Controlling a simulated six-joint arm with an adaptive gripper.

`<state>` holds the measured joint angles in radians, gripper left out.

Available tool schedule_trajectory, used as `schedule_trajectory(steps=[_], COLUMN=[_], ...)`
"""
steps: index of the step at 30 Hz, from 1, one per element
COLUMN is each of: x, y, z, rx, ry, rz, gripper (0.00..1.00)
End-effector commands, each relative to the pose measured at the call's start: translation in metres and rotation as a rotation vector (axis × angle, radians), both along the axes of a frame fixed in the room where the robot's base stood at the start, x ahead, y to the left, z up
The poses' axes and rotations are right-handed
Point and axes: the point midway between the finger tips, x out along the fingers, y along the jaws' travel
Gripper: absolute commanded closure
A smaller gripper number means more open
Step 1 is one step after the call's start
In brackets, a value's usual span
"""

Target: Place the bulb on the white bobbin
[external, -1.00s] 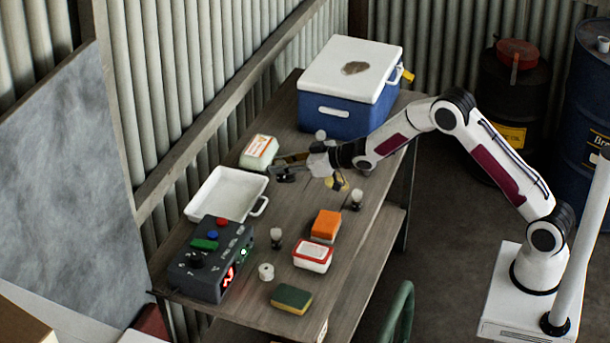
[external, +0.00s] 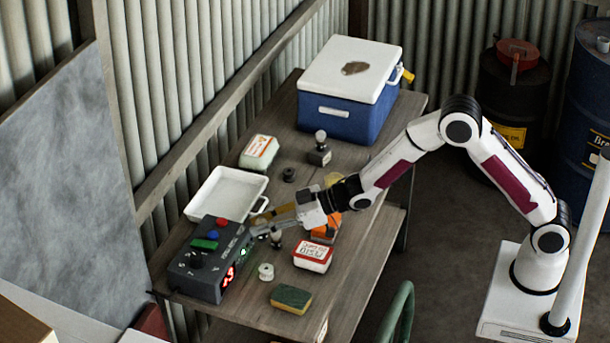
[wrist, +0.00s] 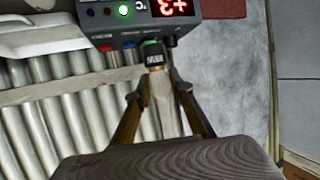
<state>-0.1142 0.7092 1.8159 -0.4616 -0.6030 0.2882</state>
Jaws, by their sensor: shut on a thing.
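My gripper (external: 258,223) is low over the table, its fingertips beside the right side of the grey control box. A white round bulb-like piece (external: 277,236) on a dark base stands just below my fingers. Another white ball (external: 320,135) sits on a dark block further back.
The control box (external: 205,262) with red digits is close to my fingertips. A white tray (external: 202,187) lies behind it. A red-white tub (external: 313,256), an orange block (external: 324,235), a sponge (external: 291,298) and a black bobbin (external: 289,174) stand around. The blue cooler (external: 345,115) is at the back.

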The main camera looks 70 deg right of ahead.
Motion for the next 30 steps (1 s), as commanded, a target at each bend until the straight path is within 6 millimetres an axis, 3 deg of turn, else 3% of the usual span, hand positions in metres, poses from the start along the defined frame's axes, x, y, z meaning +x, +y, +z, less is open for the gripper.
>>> schedule_trajectory(steps=[18,30], x=[-0.006,-0.006], y=[-0.002,-0.002], z=[-0.009,-0.053], rx=[-0.010,-0.010], ry=[0.001,0.002], rz=[0.003,0.003], gripper=[0.99,0.99])
